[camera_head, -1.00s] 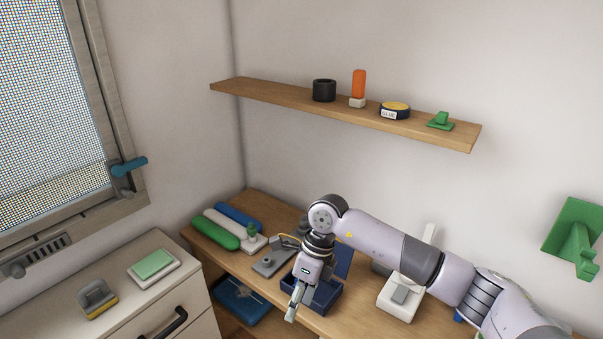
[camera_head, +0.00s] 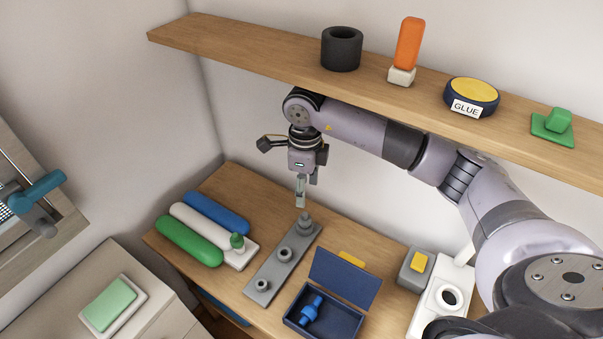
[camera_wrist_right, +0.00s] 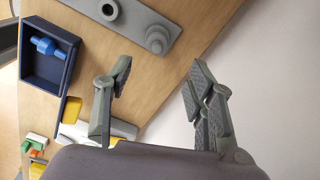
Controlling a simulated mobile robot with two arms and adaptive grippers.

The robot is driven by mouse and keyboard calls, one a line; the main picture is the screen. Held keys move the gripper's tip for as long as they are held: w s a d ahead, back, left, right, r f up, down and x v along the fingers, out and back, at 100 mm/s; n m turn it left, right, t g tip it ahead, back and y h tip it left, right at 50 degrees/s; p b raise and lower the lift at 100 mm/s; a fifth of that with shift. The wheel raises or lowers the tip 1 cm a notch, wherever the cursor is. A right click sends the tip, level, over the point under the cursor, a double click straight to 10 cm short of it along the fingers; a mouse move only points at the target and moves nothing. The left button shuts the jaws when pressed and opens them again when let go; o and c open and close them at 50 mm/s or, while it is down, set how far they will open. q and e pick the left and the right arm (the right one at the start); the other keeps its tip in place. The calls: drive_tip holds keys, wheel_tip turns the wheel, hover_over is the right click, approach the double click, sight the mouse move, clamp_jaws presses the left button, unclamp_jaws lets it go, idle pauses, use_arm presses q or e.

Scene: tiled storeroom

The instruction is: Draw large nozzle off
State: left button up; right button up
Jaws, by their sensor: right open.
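A grey rack plate (camera_head: 265,284) lies on the wooden bench with three grey round nozzle pieces in a row. The stepped piece at the far end (camera_head: 305,223) looks largest and is probably the large nozzle. It also shows in the right wrist view (camera_wrist_right: 157,39), standing on the plate. My right gripper (camera_head: 304,190) is open and empty, pointing down just above this far piece and apart from it. In the right wrist view its fingers (camera_wrist_right: 160,70) are spread wide. My left gripper is out of view.
An open dark blue box (camera_head: 335,322) with a blue part stands right of the rack. Green, white and blue rolls (camera_head: 190,240) lie left. The wooden shelf (camera_head: 240,52) with several items hangs above my right arm. A white device (camera_head: 433,315) stands at right.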

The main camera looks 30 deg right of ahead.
sight(305, 214)
drive_tip(key=f+p, duration=0.1)
drive_tip(key=f, duration=0.2)
drive_tip(key=f+p, duration=0.1)
drive_tip(key=f, duration=0.6)
drive_tip(key=shift+s+a+f+p, duration=0.1)
drive_tip(key=shift+s+f+p, duration=0.1)
drive_tip(key=shift+s+p, duration=0.15)
drive_tip(key=shift+w+f, duration=0.1)
drive_tip(key=shift+f, duration=0.4)
drive_tip(key=shift+c, duration=0.6)
drive_tip(key=shift+r, duration=0.15)
clamp_jaws()
